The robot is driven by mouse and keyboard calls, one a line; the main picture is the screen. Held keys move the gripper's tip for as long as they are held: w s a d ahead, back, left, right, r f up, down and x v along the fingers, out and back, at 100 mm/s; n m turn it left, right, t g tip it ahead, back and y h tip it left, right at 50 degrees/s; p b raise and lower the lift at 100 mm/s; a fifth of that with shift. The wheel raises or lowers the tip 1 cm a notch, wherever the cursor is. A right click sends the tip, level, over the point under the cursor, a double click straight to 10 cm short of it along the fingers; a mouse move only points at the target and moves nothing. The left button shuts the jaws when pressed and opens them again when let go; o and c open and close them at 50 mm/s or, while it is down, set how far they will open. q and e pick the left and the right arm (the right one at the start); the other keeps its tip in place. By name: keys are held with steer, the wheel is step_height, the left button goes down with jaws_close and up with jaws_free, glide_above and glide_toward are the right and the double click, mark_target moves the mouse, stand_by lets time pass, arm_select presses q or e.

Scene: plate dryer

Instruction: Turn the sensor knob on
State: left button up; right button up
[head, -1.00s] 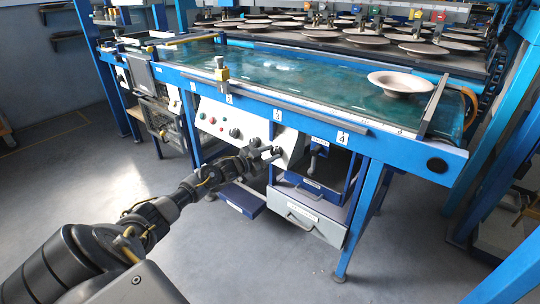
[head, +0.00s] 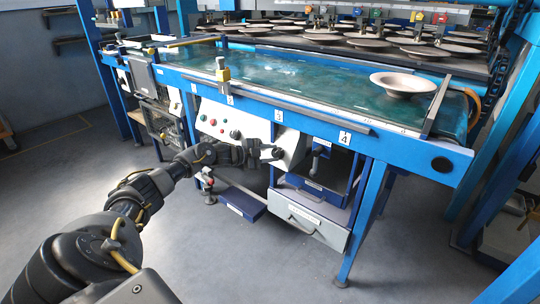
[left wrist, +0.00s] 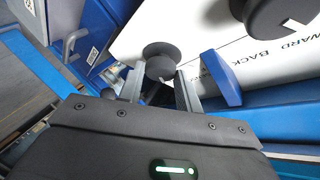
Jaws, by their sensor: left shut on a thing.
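The white control panel (head: 211,118) sits under the blue conveyor frame, with small red and green buttons and a black knob (head: 235,134). My left gripper (head: 268,153) is at the panel's right part. In the left wrist view my left gripper (left wrist: 161,78) has its two fingers on either side of a round black knob (left wrist: 160,52), shut on it. That knob's label is hidden, so I cannot read whether it is the sensor knob. A second black knob (left wrist: 281,14) with a white pointer mark stands at upper right, near the words FORWARD and BACK. My right gripper is not in view.
A conveyor belt (head: 290,78) with a plate (head: 403,84) runs above the panel. A grey drawer (head: 308,219) and a blue pedal-like box (head: 243,204) are below. A blue table leg (head: 364,220) stands right of my gripper. The floor in front is clear.

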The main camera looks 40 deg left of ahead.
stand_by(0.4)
arm_select(q)
steer(key=o, duration=0.9)
steer(key=shift+o, duration=0.2)
steer(key=p+v, duration=0.2)
steer(key=v, duration=0.8)
steer(key=shift+s+a+p, duration=0.15)
steer(key=shift+s+p, duration=0.2)
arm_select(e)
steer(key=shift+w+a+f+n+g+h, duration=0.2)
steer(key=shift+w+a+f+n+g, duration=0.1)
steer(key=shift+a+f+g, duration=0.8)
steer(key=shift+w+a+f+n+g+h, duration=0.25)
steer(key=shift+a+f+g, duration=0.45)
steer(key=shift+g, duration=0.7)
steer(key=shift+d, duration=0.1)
